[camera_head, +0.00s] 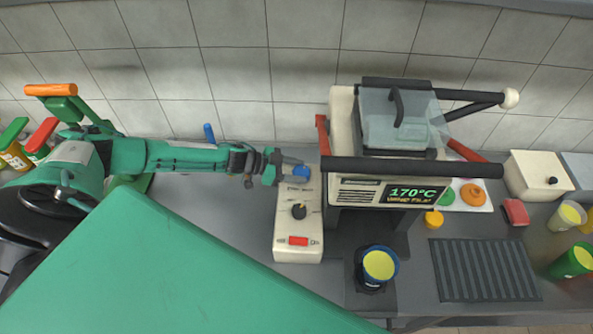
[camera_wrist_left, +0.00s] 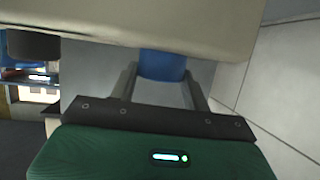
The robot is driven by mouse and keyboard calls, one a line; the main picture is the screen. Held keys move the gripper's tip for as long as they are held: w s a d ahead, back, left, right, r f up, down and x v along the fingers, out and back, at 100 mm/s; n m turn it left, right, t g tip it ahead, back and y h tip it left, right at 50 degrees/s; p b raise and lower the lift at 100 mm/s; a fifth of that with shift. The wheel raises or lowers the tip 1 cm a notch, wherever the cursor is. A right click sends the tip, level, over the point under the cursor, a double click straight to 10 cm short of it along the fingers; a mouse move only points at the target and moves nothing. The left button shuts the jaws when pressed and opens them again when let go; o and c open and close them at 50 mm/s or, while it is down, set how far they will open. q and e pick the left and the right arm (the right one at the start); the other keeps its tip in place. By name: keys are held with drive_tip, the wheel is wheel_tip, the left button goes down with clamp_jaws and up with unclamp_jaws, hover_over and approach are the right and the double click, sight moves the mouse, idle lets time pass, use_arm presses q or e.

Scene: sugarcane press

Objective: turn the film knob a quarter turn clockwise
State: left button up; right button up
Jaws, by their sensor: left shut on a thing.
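A cream control box (camera_head: 283,228) stands on the counter, left of the press. It carries a blue knob (camera_head: 301,172) at its far end, a black knob (camera_head: 299,211) in the middle and a red switch (camera_head: 298,241) near the front. The labels are too small to read. My left gripper (camera_head: 294,171) reaches in from the left and is shut on the blue knob. In the left wrist view the blue knob (camera_wrist_left: 162,65) sits between the two fingers, against the cream box (camera_wrist_left: 170,22). My right gripper is not in view.
The press (camera_head: 350,190), with a dark lever bar and a green display reading 170°C, stands just right of the box. A cup with a yellow top (camera_head: 379,265) stands in front of it. A dark grooved mat (camera_head: 485,270) lies further right. The tiled wall is behind.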

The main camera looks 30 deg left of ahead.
use_arm(q)
drive_tip(key=shift+w+a+m+g+h+b, duration=0.1)
drive_tip(key=shift+w+m+g+h+b, duration=0.1)
drive_tip(key=shift+m+g, duration=0.2)
drive_tip(key=shift+w+m+g+h+b, duration=0.1)
drive_tip(key=shift+m+g+h, duration=0.1)
drive_tip(key=shift+m+g, duration=0.2)
drive_tip(key=shift+f+m+g+h+b, duration=0.15)
drive_tip(key=shift+m+g+h+b, duration=0.25)
drive_tip(key=shift+m+g+b, duration=0.45)
drive_tip(key=m+g+b, duration=0.2)
drive_tip(key=g+b, duration=0.1)
drive_tip(key=m+g+b, duration=0.2)
drive_tip(key=m+b, duration=0.1)
drive_tip(key=w+m+g+b, duration=0.1)
drive_tip(key=m+g+b, duration=0.1)
drive_tip(key=g+b, duration=0.1)
drive_tip(key=shift+f+m+g, duration=0.1)
drive_tip(key=shift+m+g, duration=0.25)
drive_tip(key=shift+r+m+g+y+b, duration=0.25)
drive_tip(key=shift+m+g+y+b, duration=0.25)
drive_tip(key=shift+m+g+b, duration=0.45)
drive_tip(key=o, duration=1)
drive_tip(key=shift+c, duration=0.2)
